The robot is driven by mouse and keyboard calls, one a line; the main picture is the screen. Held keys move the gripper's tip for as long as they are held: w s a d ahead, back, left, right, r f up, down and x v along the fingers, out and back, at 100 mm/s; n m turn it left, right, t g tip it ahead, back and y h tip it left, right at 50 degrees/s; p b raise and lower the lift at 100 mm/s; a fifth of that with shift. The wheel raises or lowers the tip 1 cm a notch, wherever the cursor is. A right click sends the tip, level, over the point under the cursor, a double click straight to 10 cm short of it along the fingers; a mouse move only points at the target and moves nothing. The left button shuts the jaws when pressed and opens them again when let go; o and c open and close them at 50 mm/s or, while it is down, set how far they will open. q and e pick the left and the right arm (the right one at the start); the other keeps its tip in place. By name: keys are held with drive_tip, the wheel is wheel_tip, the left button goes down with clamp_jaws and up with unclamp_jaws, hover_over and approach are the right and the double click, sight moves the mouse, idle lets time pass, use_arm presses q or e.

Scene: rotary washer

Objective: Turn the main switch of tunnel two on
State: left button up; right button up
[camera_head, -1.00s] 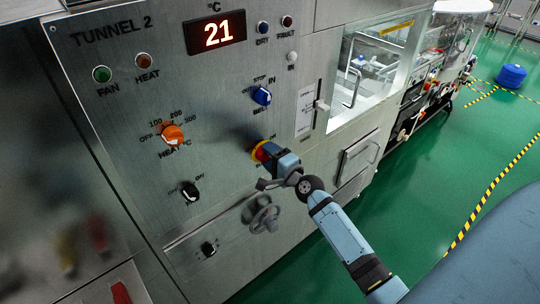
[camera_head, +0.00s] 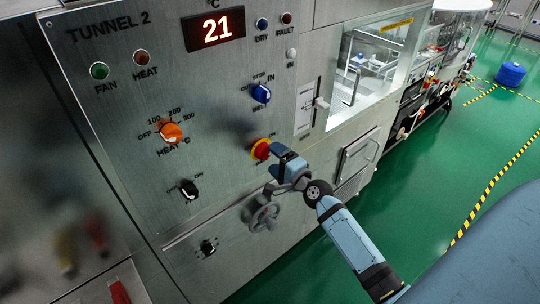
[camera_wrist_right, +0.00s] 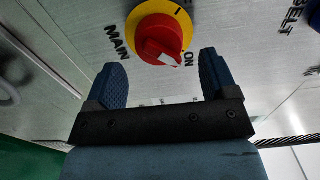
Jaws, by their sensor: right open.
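The main switch is a red knob on a round yellow plate on the steel panel marked TUNNEL 2; it shows in the head view (camera_head: 261,149) and in the wrist view (camera_wrist_right: 158,38). In the wrist view its white pointer mark points at the word ON, and MAIN is printed beside the plate. My right gripper (camera_head: 277,154) is just to the lower right of the knob. In the wrist view the right gripper (camera_wrist_right: 162,80) has its two blue fingers wide apart and empty, with the knob ahead of them and clear of both. My left gripper does not show.
A blue knob (camera_head: 261,93), an orange heat knob (camera_head: 171,132) and a black switch (camera_head: 190,189) sit around it on the panel. A handwheel (camera_head: 265,216) is below my gripper. Green floor (camera_head: 420,190) lies free on the right.

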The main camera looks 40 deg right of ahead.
drive_tip(key=s+b, duration=0.2)
drive_tip(key=s, duration=0.8)
drive_tip(key=shift+s+d, duration=0.3)
drive_tip(key=shift+d, duration=0.15)
drive_tip(key=s+a+f+n+g+y+p, duration=0.1)
drive_tip(key=s+a+f+n+g, duration=0.2)
drive_tip(key=s+a+f+n, duration=0.3)
drive_tip(key=s+a+f+n+g+y+p, duration=0.1)
drive_tip(key=s+a+f+n+g+p, duration=0.1)
drive_tip(key=s+a+f+n+g, duration=0.2)
drive_tip(key=s+a+f+n, duration=0.3)
drive_tip(key=a+f+n, duration=0.3)
drive_tip(key=a+n, duration=0.2)
drive_tip(key=shift+s+a+f+n, duration=0.2)
drive_tip(key=shift+a+n, duration=0.1)
drive_tip(key=shift+n, duration=0.8)
drive_tip(key=shift+r, duration=0.1)
